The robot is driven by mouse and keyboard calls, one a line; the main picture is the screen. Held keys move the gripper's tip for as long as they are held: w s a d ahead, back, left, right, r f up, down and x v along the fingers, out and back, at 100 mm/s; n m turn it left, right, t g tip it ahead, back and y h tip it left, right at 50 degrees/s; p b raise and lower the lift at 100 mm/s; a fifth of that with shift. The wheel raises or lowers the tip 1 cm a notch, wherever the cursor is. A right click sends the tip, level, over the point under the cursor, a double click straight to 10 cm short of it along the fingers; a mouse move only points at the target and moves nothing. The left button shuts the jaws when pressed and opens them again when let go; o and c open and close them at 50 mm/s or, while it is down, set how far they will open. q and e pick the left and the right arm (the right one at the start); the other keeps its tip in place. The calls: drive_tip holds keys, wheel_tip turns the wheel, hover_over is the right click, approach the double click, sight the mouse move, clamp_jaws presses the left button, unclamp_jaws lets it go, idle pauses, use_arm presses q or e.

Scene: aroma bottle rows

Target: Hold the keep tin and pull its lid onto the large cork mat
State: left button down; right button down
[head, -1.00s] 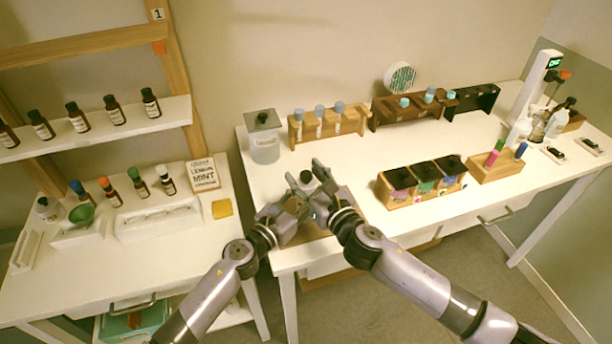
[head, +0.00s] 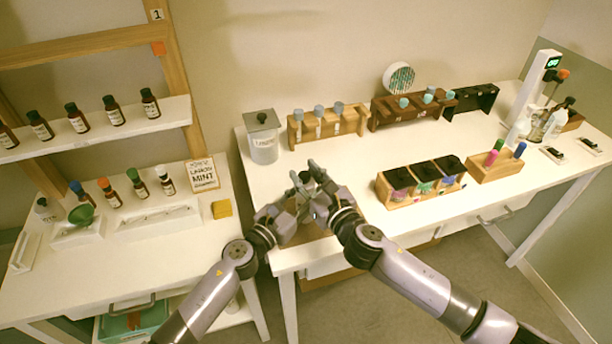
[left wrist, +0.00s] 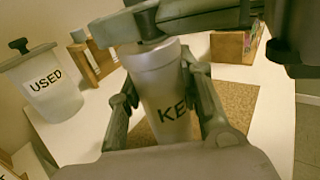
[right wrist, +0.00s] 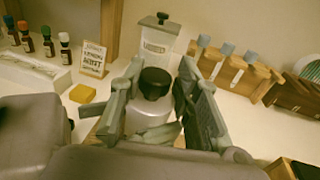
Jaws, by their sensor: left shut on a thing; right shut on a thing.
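The keep tin (left wrist: 165,95) is a pale grey cylinder whose label shows "KE" in the left wrist view. My left gripper (head: 303,207) is shut around its body, one finger on each side. The lid's dark knob (right wrist: 155,82) sits at the top of the tin in the right wrist view. My right gripper (head: 304,172) is shut on the lid from above. I cannot tell whether the lid is still seated or slightly raised, as the fingers hide the seam. The large cork mat (left wrist: 235,98) lies flat under and beside the tin, partly hidden by my grippers.
A pale "USED" container (head: 264,147) with a dark lid stands behind to the left. A wooden rack (head: 328,122) of blue-capped tubes is at the back. A black-topped wooden box (head: 421,182) stands to the right. A yellow block (head: 222,208) is on the left table.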

sight(306, 173)
drive_tip(key=shift+s+a+r, duration=0.1)
drive_tip(key=shift+a+r, duration=0.05)
drive_tip(key=shift+a, duration=0.05)
use_arm(q)
drive_tip(key=shift+f, duration=0.15)
use_arm(e)
drive_tip(key=shift+r, duration=0.7)
drive_tip(key=shift+d+r, duration=0.1)
drive_tip(key=shift+r, duration=0.2)
drive_tip(key=shift+r, duration=0.1)
drive_tip(key=shift+d+r, duration=0.15)
drive_tip(key=shift+r, duration=1.7)
use_arm(q)
drive_tip(key=c, duration=1)
unclamp_jaws()
drive_tip(key=shift+c, duration=0.2)
